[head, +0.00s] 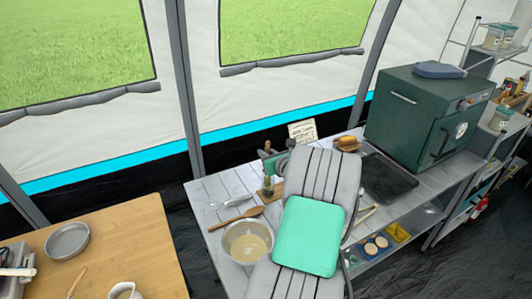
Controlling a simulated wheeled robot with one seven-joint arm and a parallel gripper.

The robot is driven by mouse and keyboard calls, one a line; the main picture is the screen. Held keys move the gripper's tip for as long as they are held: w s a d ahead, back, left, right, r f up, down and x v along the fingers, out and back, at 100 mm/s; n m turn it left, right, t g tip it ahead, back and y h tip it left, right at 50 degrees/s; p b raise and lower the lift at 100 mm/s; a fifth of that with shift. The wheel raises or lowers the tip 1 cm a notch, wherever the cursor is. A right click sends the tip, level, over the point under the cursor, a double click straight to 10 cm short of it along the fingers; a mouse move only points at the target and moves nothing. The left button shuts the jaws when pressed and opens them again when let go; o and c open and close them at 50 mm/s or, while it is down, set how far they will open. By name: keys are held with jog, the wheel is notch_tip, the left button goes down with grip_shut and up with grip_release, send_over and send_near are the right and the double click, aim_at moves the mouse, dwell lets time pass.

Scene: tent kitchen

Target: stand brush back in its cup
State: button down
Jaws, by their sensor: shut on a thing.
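My grey arm with a mint-green panel reaches over the metal table and hides part of it. My gripper (271,165) shows small and dark at the arm's left edge, shut on a thin thing that I take for the brush (267,181); its shape is hard to make out. The brush is roughly upright, above or in a small brown holder (268,193) that may be the cup. I cannot tell whether brush and holder touch, or whether the brush is inside.
A wooden spoon (238,218), a whisk (222,203) and a bowl of batter (247,244) lie left and in front of the holder. A sign (302,132) stands behind. A green oven (428,112) fills the right end. The wooden table (130,235) stands left.

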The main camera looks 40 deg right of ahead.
jog(key=c, duration=1.3)
grip_release()
jog(key=b+v, duration=0.1)
jog(key=v, duration=0.6)
jog(key=shift+s+a+r, duration=0.1)
jog(key=shift+s, duration=0.25)
jog(key=w+a+n+g+y, duration=0.3)
jog(key=a+n, duration=0.7)
jog(key=a, duration=0.3)
jog(key=w+a+n+g+y, duration=0.2)
jog(key=a+n, duration=0.8)
jog(key=a, duration=0.2)
jog(key=s+a+n+g, duration=0.2)
jog(key=s+a+n, duration=0.3)
jog(key=n, duration=0.1)
jog(key=s+a+n+g, duration=0.1)
jog(key=s+a+n, duration=0.4)
jog(key=n, duration=0.2)
jog(key=s+a+n+g, duration=0.2)
jog(key=s+a+n, duration=0.3)
jog(key=a+n, duration=0.1)
jog(key=shift+s+n+g, duration=0.2)
jog(key=shift+n+g, duration=0.1)
